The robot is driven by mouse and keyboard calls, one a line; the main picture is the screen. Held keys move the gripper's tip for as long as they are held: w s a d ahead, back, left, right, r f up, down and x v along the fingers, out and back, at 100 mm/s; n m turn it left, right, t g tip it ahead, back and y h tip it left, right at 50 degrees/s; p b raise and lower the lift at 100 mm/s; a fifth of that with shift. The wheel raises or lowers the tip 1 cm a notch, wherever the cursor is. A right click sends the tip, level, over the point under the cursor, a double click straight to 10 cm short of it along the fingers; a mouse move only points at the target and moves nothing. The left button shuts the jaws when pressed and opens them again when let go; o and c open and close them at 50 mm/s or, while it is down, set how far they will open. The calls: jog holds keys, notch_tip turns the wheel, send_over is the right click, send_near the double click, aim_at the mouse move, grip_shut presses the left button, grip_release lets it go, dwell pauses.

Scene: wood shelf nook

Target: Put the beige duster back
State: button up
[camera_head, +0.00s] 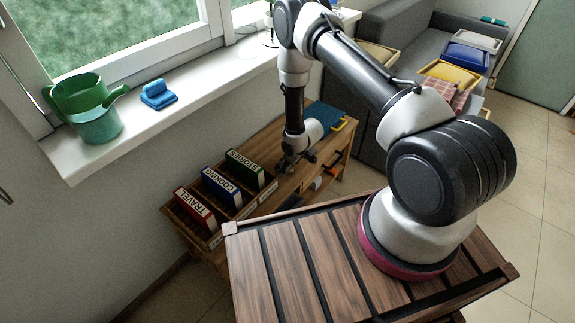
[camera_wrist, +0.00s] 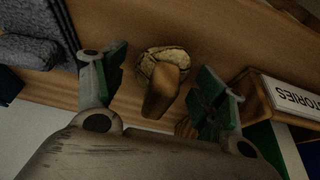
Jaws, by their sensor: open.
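A beige duster (camera_wrist: 164,56) with a brown wooden handle shows in the wrist view, against the wooden surface. My gripper (camera_wrist: 158,76) is open, with one green-padded finger to each side of the duster in the picture. Clear gaps show between the duster and both fingers, and nothing is held. I cannot tell how far below the fingertips the duster lies. In the head view my gripper (camera_head: 288,164) is low over the wooden shelf unit (camera_head: 284,192), and I cannot make out the duster there.
The green STORIES book (camera_head: 244,168) stands close to my gripper, beside the blue COOKING (camera_head: 220,186) and red TRAVEL (camera_head: 195,208) books. It also shows at right in the wrist view (camera_wrist: 292,97). Grey fabric (camera_wrist: 35,40) lies at left there. A blue item (camera_head: 326,115) lies behind.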

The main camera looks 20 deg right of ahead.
jog(key=s+d+r+m+h, duration=0.15)
jog(key=d+r, duration=0.25)
jog(key=r, duration=1)
jog(key=s+d+r+m, duration=0.15)
jog(key=d+r, duration=0.25)
jog(key=r, duration=1.1)
jog(key=s+d+r+h, duration=0.1)
jog(key=s+d+r, duration=0.25)
jog(key=r, duration=1.05)
jog(key=s+d+r+m, duration=0.2)
jog(key=s+d+r, duration=0.1)
jog(key=s+r, duration=0.8)
jog(key=s+r+m, duration=0.1)
jog(key=s+r, duration=0.2)
jog(key=s, duration=0.5)
jog(key=s+r+m, duration=0.1)
jog(key=s+r, duration=0.2)
jog(key=s, duration=0.5)
jog(key=shift+s+d+r, duration=0.15)
jog(key=shift+s+r, duration=0.1)
jog(key=shift+r, duration=0.05)
